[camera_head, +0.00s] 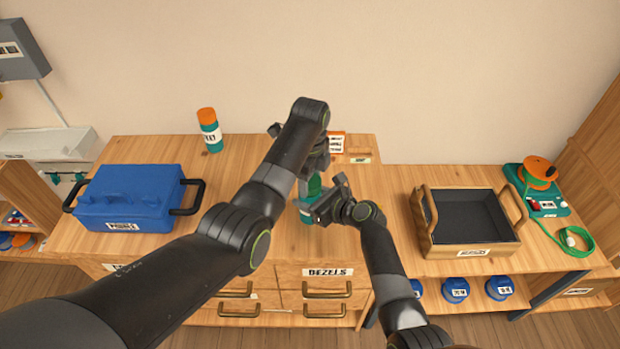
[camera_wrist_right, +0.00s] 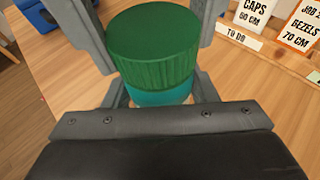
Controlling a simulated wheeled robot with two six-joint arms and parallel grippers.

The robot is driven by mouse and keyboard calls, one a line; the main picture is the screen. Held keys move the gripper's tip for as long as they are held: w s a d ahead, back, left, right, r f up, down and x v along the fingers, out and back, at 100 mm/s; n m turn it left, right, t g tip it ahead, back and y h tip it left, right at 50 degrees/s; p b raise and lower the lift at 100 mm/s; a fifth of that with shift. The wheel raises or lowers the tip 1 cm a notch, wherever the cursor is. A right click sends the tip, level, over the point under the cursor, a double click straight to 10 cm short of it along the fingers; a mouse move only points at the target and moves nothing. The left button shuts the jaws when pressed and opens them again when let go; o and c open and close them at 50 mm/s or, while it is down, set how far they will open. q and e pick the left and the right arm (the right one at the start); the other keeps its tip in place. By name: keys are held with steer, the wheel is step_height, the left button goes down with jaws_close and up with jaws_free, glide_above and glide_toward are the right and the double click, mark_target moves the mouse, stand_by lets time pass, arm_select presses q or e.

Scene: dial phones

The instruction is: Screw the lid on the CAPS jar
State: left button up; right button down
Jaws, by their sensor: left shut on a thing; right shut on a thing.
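The jar (camera_head: 306,217) is teal with a white label patch, standing at the middle of the workbench; its wording cannot be read. Its teal body also shows in the right wrist view (camera_wrist_right: 160,97). The green ribbed lid (camera_wrist_right: 152,50) sits directly above the body, looking level and with no clear gap; it also shows in the head view (camera_head: 314,186). My left gripper (camera_head: 314,180) comes from above, its fingers shut on the lid's sides. My right gripper (camera_head: 313,207) is shut on the jar body from the right. How tightly the lid sits cannot be told.
A blue toolbox (camera_head: 130,198) stands at left. An orange-capped jar (camera_head: 209,131) stands at the back. Sign cards (camera_wrist_right: 297,25) stand behind the jar. An open box (camera_head: 468,225) is on the lower right bench, with a green device (camera_head: 541,195) beyond it.

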arm_select(q)
steer(key=o, duration=1.2)
step_height(320, 180, up, 8)
steer(key=shift+f, duration=0.2)
arm_select(e)
steer(key=shift+c, duration=2.4)
jaws_free()
arm_select(q)
steer(key=shift+w+r, duration=0.1)
arm_select(e)
steer(key=shift+s+d+r, duration=0.25)
steer(key=shift+s+d, duration=0.15)
steer(key=shift+d, duration=0.05)
arm_select(q)
steer(key=shift+r, duration=0.1)
arm_select(e)
steer(key=v, duration=1.6)
arm_select(q)
steer(key=shift+a, duration=0.1)
arm_select(e)
steer(key=shift+s, duration=0.15)
